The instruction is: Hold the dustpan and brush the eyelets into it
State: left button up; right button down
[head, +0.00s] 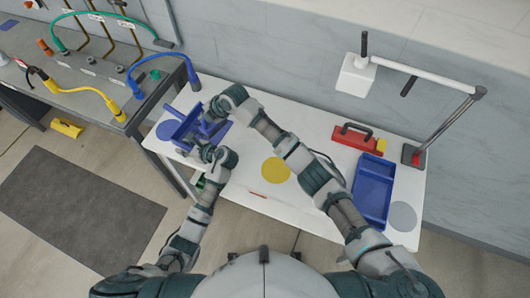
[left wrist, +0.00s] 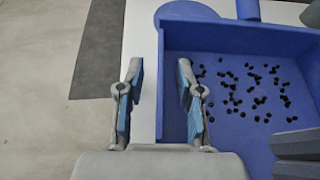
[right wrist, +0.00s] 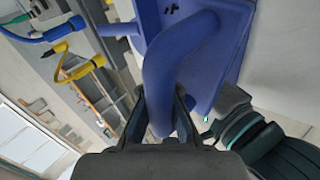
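The blue dustpan (head: 183,128) is at the left end of the white table, by a blue disc. In the left wrist view, the dustpan (left wrist: 230,50) holds many small black eyelets (left wrist: 250,95) scattered on its floor. My right gripper (head: 212,108) is at the dustpan; in its wrist view its fingers (right wrist: 160,115) flank the curved blue handle (right wrist: 160,65) on both sides. My left gripper (head: 207,154) is open and empty near the dustpan's near side. In its wrist view the dustpan's side wall runs between the open fingers (left wrist: 161,85). The red brush (head: 357,138) lies farther right.
A blue tray (head: 372,205) lies at the right end of the table (head: 310,120), near a grey disc (head: 403,216). A yellow disc (head: 276,170) marks the middle. A white lamp-like arm (head: 425,75) stands behind. A grey bench (head: 85,72) with colored hoses is at left.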

pick_arm(q)
jog(key=v, duration=1.2)
jog(key=shift+f, duration=0.15)
